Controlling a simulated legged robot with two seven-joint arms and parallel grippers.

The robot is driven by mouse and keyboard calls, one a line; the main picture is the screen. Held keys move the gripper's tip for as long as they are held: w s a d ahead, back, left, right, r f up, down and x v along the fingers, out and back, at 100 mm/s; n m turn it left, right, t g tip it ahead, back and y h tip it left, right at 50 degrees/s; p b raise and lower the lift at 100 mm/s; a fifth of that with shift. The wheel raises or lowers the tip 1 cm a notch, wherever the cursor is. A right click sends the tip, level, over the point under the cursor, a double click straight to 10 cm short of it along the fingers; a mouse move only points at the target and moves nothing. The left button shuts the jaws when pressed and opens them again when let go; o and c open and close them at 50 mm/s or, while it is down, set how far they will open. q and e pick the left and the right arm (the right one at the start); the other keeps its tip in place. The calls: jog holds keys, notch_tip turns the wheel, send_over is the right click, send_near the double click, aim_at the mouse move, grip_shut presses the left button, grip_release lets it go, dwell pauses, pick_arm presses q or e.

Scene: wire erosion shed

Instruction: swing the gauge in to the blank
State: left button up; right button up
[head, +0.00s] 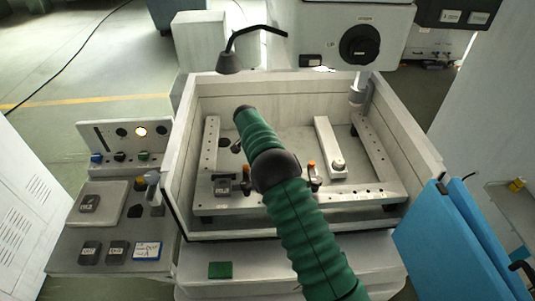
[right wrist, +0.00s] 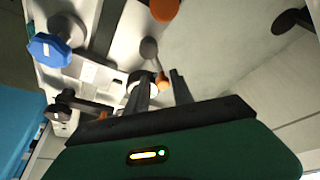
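A pale bar with a round boss (head: 338,167) lies in the machine's open tub, right of centre; it may be the gauge, but I cannot be sure. A dark labelled block (head: 222,187) sits at the front left of the frame in the tub; I cannot tell whether it is the blank. A green arm of mine crosses the tub in the head view and hides part of it; its fingers do not show there. In the right wrist view my right gripper (right wrist: 160,84) has its fingers apart. An orange-tipped part (right wrist: 162,80) appears between or beyond them; contact is unclear. My left gripper is out of view.
The tub wall (head: 425,155) surrounds the work frame (head: 378,160). The machine head (head: 345,35) hangs over the back. A control panel (head: 125,145) with a lit lamp stands left. Blue panels (head: 450,235) stand right. A blue knob (right wrist: 49,50) shows in the right wrist view.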

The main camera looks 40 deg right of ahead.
jog(key=shift+o, duration=1)
jog(key=shift+d, duration=0.1)
jog(key=shift+w+r, duration=0.1)
jog(key=shift+w, duration=0.05)
jog(key=shift+d+r, duration=0.1)
jog(key=shift+r, duration=0.5)
jog(key=b+v, duration=0.2)
jog(key=v, duration=1.3)
jog(key=shift+a+r, duration=0.3)
jog(key=shift+a, duration=0.05)
